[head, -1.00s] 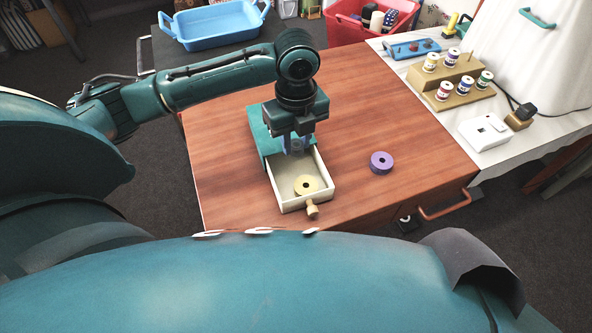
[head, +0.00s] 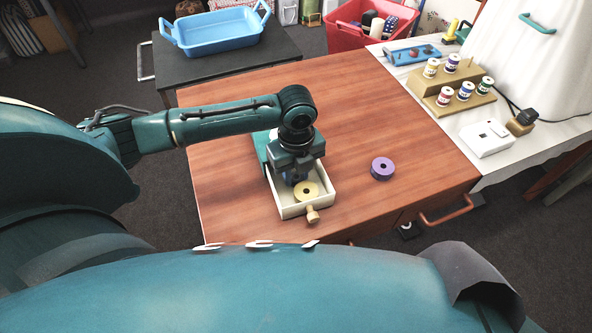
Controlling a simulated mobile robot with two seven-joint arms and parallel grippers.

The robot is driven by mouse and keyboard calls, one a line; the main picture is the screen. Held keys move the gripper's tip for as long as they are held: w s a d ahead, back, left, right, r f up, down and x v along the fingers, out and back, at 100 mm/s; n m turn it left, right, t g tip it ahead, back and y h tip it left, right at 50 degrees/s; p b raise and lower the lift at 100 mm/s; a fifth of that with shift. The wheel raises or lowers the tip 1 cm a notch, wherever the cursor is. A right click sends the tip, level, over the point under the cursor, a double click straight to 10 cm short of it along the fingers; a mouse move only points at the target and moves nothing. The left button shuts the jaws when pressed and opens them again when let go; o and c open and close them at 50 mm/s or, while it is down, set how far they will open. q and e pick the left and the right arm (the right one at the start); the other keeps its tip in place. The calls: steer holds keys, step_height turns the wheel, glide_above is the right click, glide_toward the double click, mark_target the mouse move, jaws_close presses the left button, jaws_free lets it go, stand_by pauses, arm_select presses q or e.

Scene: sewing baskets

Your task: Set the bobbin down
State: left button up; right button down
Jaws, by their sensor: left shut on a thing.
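My left gripper (head: 293,178) points down over the small open drawer (head: 276,197) of a teal box (head: 261,150) on the wooden table. It is shut on a small blue bobbin (head: 291,179), which is mostly hidden by the fingers. The bobbin is at the drawer's back part; I cannot tell whether it touches the drawer floor. A yellow bobbin (head: 306,189) lies flat in the drawer, just in front and to the right of the gripper. A purple bobbin (head: 382,169) lies on the table to the right. My right gripper is out of view.
The wooden table (head: 350,110) is largely clear around the box. A wooden knob (head: 313,215) sticks out of the drawer front. A blue tray (head: 215,33) and red bin (head: 366,28) stand behind. A thread spool stand (head: 452,92) is at the right.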

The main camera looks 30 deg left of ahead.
arm_select(q)
steer(key=o, duration=0.9)
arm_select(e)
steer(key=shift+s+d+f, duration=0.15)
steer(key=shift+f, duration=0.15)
arm_select(q)
steer(key=shift+o, duration=0.2)
step_height(320, 180, up, 12)
steer(key=p, duration=0.1)
steer(key=shift+r, duration=0.15)
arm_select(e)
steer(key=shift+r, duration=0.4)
